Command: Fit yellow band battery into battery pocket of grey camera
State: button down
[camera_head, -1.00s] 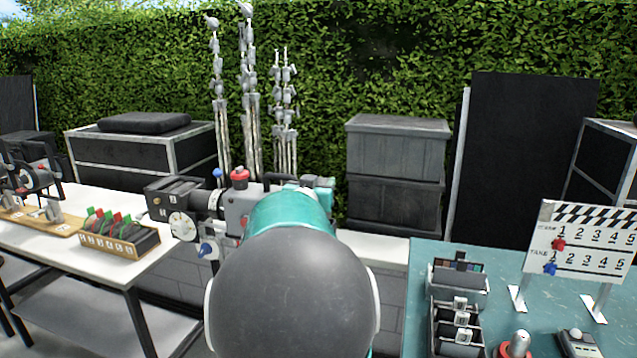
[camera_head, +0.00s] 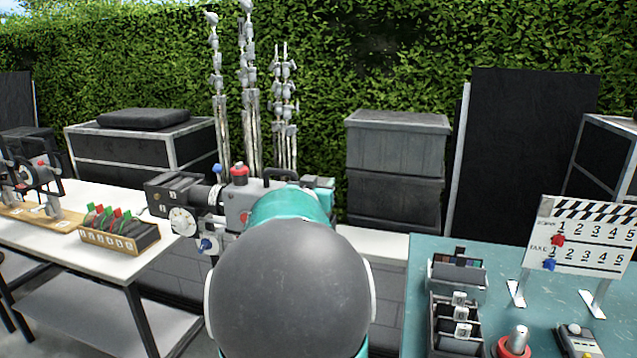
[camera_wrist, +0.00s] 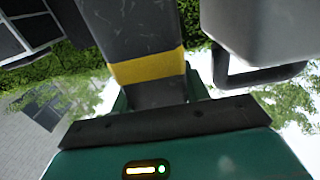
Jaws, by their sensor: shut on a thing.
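The yellow band battery (camera_wrist: 132,30) is a dark block with a yellow stripe around it. In the wrist view it stands out from my gripper (camera_wrist: 158,92), which is shut on its near end. The grey camera (camera_head: 240,205) stands beyond my arm in the head view, with a red knob on top and a dark lens box at its left. A pale grey body with a dark handle (camera_wrist: 258,76), likely this camera, lies right of the battery in the wrist view, with a gap between them. The battery pocket is not visible. My arm hides the camera's lower right part.
A white table (camera_head: 75,240) at left holds a tray of small coloured-tab items (camera_head: 118,238). A teal table (camera_head: 415,300) at right holds a slate board (camera_head: 590,240) and a dark rack (camera_head: 455,325). Grey crates (camera_head: 397,170) and a hedge stand behind.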

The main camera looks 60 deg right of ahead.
jog(key=shift+f, duration=1.85)
jog(key=c, duration=0.6)
grip_release()
jog(key=shift+c, duration=0.2)
jog(key=shift+f, duration=0.1)
jog(key=shift+a, duration=0.15)
jog(key=s+a, duration=0.2)
jog(key=a, duration=1.1)
jog(key=shift+a, duration=0.25)
jog(key=shift+s, duration=0.1)
